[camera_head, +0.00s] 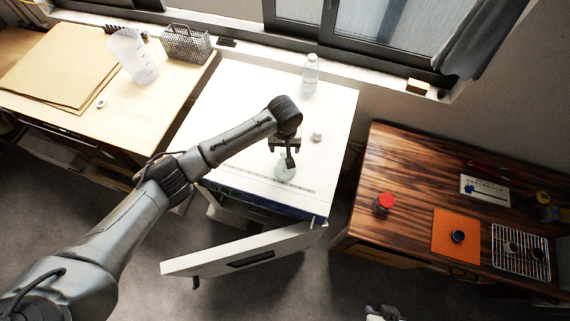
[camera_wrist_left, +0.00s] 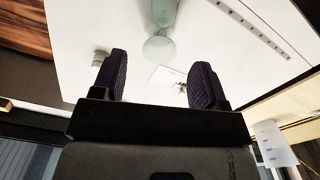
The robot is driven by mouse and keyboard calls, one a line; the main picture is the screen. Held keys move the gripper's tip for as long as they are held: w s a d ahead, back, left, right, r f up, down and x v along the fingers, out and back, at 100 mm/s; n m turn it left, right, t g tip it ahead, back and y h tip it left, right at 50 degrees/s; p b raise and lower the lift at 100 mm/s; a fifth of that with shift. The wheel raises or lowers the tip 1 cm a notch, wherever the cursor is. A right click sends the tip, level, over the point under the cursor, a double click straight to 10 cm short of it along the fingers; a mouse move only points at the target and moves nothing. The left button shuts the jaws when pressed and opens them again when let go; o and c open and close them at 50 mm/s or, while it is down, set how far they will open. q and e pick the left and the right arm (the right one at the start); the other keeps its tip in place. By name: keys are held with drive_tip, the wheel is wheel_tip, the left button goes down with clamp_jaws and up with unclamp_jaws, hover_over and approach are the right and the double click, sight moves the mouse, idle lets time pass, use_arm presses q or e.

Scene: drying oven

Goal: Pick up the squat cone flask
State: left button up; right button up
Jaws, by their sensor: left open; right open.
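The squat cone flask (camera_head: 284,172) is clear, faintly green glass and stands on the white top of the oven near its front edge. My left gripper (camera_head: 288,152) is open and empty over the oven top, just behind the flask, and partly overlaps it in the head view. In the left wrist view the flask (camera_wrist_left: 160,47) is beyond the gap between the open fingers (camera_wrist_left: 160,80), apart from them. Only a small part of my right gripper (camera_head: 382,312) shows at the bottom edge; it is open.
A small whitish piece (camera_head: 317,136) and a clear bottle (camera_head: 310,74) stand on the oven top (camera_head: 225,90). The oven door (camera_head: 245,250) hangs open in front. A dark wooden cabinet (camera_head: 400,160) with a red-lidded jar (camera_head: 384,202) is at right; a plastic beaker (camera_head: 133,57) and wire basket (camera_head: 187,43) are at left.

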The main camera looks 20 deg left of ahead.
sight(285, 152)
use_arm(q)
drive_tip(key=shift+f+p, duration=0.4)
drive_tip(key=shift+f, duration=2.25)
drive_tip(key=shift+w, duration=0.1)
drive_tip(key=shift+c, duration=0.3)
clamp_jaws()
